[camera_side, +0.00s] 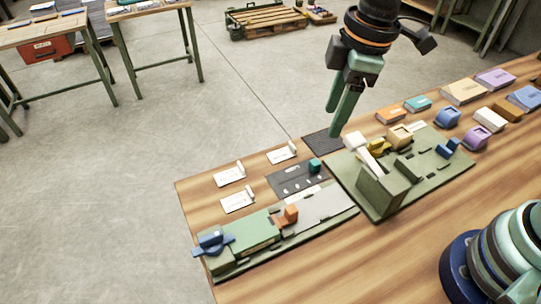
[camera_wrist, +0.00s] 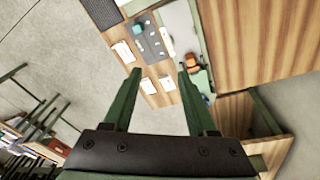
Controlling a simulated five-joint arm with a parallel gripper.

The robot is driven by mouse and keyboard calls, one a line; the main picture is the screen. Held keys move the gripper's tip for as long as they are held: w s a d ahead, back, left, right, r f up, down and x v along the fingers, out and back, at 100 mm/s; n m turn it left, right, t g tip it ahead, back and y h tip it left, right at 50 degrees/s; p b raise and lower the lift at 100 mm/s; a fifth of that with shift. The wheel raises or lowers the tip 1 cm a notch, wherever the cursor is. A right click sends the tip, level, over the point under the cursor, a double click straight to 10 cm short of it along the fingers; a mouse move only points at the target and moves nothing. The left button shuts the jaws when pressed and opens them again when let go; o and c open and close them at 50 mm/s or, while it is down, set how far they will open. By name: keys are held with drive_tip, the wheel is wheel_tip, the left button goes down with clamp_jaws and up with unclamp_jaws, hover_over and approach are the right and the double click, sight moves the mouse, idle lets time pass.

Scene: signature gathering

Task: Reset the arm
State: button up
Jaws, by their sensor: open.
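My gripper (camera_side: 338,116) is raised above the back of the wooden table (camera_side: 420,236) in the side view, its green fingers pointing down and nothing between them. In the wrist view my gripper (camera_wrist: 150,82) shows two green fingers spread well apart, with an empty gap. The fingertips look clear of the green fixture (camera_side: 374,198), which stands below and to the right of them in the side view. Part of my arm is cut off by the top edge of that view.
A long green and grey fixture (camera_side: 262,236) lies at the front left. White cards (camera_side: 230,175) surround a dark plate (camera_side: 290,184) with a teal block (camera_side: 314,165). Several coloured blocks (camera_side: 478,136) line the right side. Clear floor (camera_side: 130,150) lies beyond the table's left edge.

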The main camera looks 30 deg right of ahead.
drive_tip(key=s+d+r+m+t, duration=0.1)
drive_tip(key=d+r+m+t, duration=0.1)
drive_tip(key=d+m, duration=0.4)
drive_tip(key=s+d+r+m+t, duration=0.1)
drive_tip(key=d+r+m+t, duration=0.1)
drive_tip(key=d+m, duration=0.4)
drive_tip(key=d, duration=0.5)
drive_tip(key=shift+s+d+h, duration=0.3)
drive_tip(key=shift+s+h, duration=0.1)
